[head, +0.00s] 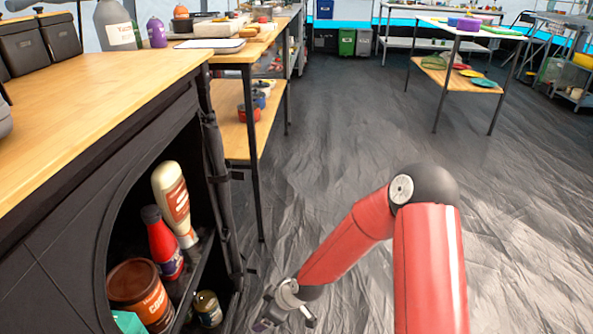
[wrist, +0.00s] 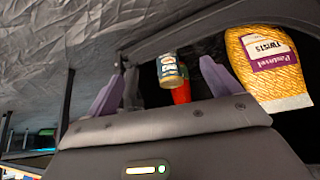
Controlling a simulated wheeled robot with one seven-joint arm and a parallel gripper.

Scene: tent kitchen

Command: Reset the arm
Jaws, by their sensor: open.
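My red arm reaches down and left in the head view. My gripper (head: 284,318) is low over the dark floor, just right of the black cabinet's open shelf, and partly cut off by the frame. In the wrist view my gripper (wrist: 160,85) has two purple fingers spread wide apart. Nothing is held between them. Beyond the fingers are a small jar (wrist: 168,71) and a red object (wrist: 181,94), both apart from the fingers.
The black cabinet (head: 60,220) holds a mayonnaise bottle (head: 174,200), a ketchup bottle (head: 161,243), a brown can (head: 140,288) and a jar (head: 207,308). A pasta bag (wrist: 268,65) shows in the wrist view. The floor (head: 340,150) right of the cabinet is clear.

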